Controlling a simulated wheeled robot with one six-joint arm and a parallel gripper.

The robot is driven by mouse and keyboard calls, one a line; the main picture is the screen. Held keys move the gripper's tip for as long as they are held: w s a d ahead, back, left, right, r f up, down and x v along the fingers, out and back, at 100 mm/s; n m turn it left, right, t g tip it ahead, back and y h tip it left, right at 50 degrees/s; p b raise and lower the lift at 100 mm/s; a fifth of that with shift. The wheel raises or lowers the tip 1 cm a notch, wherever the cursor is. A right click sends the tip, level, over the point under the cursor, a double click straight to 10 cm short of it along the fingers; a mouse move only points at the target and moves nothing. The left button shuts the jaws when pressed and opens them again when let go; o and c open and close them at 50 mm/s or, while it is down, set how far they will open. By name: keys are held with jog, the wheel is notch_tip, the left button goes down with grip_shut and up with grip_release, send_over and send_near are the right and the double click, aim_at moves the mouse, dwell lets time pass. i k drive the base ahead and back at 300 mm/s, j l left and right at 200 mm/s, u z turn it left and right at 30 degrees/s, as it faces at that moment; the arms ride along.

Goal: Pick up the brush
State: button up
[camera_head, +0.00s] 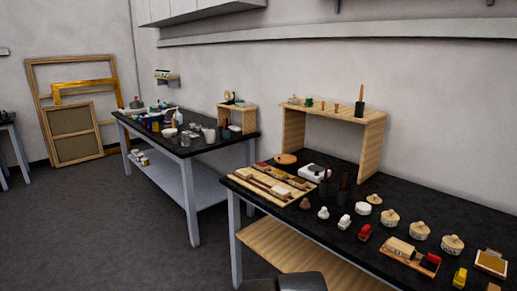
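I cannot single out one sure brush. A light wooden handle (362,93) stands upright in a dark cup (360,109) on top of the small wooden shelf, and it may be a brush. Dark upright holders with thin stems (343,186) stand on the near black table and may hold brushes too; they are too small to tell. My gripper's fingers are not in view. A dark rounded shape at the bottom edge, below the table front, looks like part of my arm, well apart from these things.
The near black table (290,217) holds a wooden tool tray (240,183), a white device (313,172), several lidded jars (390,218) and red and yellow items. A second table (205,150) stands behind at left, crowded with bottles. Frames (57,87) lean on the wall. Floor at left is clear.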

aim_at(345, 222)
jog(key=z, duration=0.85)
jog(key=i+j+u, duration=0.1)
jog(key=i+j, duration=0.2)
jog(key=i+j+u, duration=0.15)
jog(key=i+j, duration=0.15)
jog(key=i, duration=0.2)
jog(key=i+j+u, duration=0.1)
jog(key=i, duration=0.35)
jog(key=j, duration=0.1)
